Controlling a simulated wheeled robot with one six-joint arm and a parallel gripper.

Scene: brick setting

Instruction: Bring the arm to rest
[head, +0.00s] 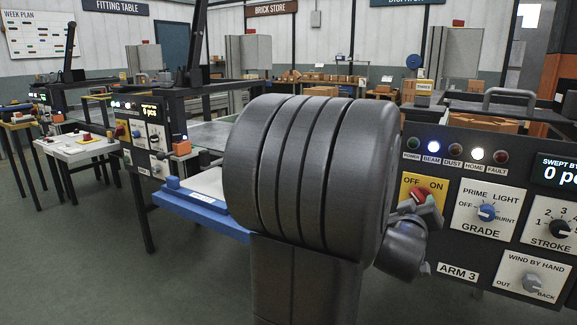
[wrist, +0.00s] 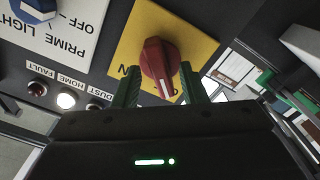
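The red rotary switch (head: 419,196) sits on a yellow ON/OFF plate (head: 409,187) on the ARM 3 panel (head: 455,205). In the wrist view the red switch (wrist: 160,66) is between the two green fingers of my gripper (wrist: 159,85), slightly turned relative to them. The fingers stand on either side of it; contact is not clear. In the head view my gripper (head: 428,212) is small and partly hidden at the switch. On the panel, the BEAM lamp (head: 432,146) and HOME lamp (head: 477,154) are lit; POWER, DUST and FAULT look dark.
A GRADE knob (head: 486,212), a STROKE knob (head: 560,228) and a WIND BY HAND knob (head: 532,282) share the panel. A blue-edged tray (head: 200,214) is left of my arm. Similar stations stand further left. My arm hides the middle.

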